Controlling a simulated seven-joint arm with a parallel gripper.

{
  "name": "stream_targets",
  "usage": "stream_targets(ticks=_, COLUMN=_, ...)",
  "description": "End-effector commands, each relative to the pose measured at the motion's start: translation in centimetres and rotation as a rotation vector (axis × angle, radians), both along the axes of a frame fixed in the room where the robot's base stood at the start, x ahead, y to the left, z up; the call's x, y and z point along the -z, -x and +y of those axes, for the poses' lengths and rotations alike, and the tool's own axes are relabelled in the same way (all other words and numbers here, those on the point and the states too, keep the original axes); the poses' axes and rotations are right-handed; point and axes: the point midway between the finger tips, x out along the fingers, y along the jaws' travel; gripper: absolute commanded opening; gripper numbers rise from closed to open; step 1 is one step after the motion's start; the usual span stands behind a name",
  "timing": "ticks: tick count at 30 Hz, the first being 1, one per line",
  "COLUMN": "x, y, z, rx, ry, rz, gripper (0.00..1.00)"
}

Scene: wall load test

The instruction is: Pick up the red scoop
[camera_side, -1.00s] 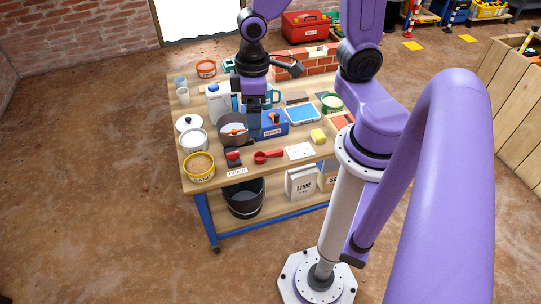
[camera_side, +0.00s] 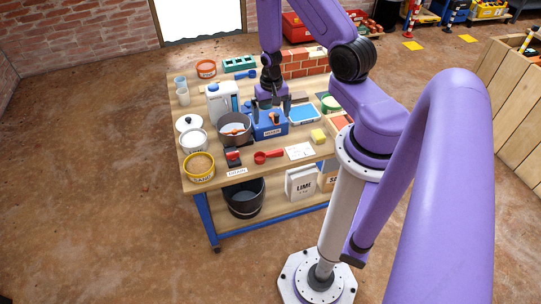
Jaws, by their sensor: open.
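The red scoop (camera_side: 268,156) lies on the wooden bench top near its front edge, with its bowl to the left and its handle to the right. My gripper (camera_side: 271,108) points down with its fingers apart and nothing seen between them. It is over the blue box (camera_side: 270,131), behind the scoop in the picture and apart from it. No part of the scoop appears hidden.
A brick wall section (camera_side: 300,64) stands behind.

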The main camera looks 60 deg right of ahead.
Motion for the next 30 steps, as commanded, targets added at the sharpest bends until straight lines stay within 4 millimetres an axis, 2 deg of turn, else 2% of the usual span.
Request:
stream_targets(ticks=5, x=1.3, y=0.2, z=-0.2, rx=0.016, ry=-0.001, rz=0.002, gripper=1.00)
stream_targets(ticks=24, x=9.7, y=0.3, z=-0.2, rx=0.014, ry=-0.001, rz=0.002, gripper=1.00)
stream_targets(ticks=30, x=11.8, y=0.3, z=-0.2, rx=0.013, ry=-0.001, rz=0.002, gripper=1.00)
